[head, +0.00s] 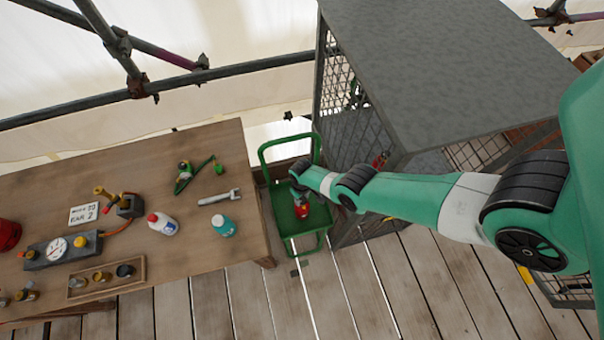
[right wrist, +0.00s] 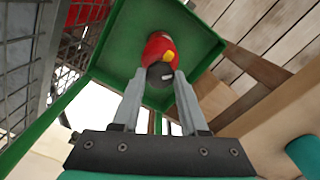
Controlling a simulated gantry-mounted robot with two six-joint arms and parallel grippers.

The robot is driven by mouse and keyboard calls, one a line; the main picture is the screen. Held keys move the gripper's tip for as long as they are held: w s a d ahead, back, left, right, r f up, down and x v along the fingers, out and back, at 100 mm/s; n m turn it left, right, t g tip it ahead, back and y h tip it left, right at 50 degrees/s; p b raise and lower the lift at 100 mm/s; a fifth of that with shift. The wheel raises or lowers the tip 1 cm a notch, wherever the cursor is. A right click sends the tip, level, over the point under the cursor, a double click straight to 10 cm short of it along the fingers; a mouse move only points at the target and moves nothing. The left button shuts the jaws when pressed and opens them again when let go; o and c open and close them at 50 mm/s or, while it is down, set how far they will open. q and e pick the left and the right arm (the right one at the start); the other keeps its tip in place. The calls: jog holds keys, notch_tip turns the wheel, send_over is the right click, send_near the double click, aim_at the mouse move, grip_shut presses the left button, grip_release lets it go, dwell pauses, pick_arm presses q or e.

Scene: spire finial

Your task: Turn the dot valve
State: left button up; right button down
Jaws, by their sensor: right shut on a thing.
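A small red cylinder (head: 302,209) stands in the green trolley (head: 287,222). In the right wrist view the red cylinder (right wrist: 160,47) carries a dark round knob (right wrist: 160,72) with a pale mark, and a small yellow part beside it. My right gripper (head: 299,191) reaches down over the trolley from the right. In the right wrist view my right gripper (right wrist: 160,75) has its two fingertips on either side of the dark knob, shut on it. The fingers and arm hide part of the cylinder in the head view. My left gripper is not in view.
A wooden table (head: 140,165) stands left of the trolley, with bottles, a wrench (head: 219,197), a gauge box (head: 62,249) and a number card (head: 84,214) on it. A grey mesh cage (head: 440,70) stands close on the right. The plank floor in front is clear.

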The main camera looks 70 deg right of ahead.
aim_at(302, 200)
jog(key=m, duration=0.4)
jog(key=shift+m, duration=2.1)
jog(key=shift+c, duration=2.2)
grip_release()
notch_tip(302, 200, up, 12)
jog(key=p, duration=1.1)
jog(key=shift+f+p, duration=0.2)
jog(key=shift+p, duration=0.15)
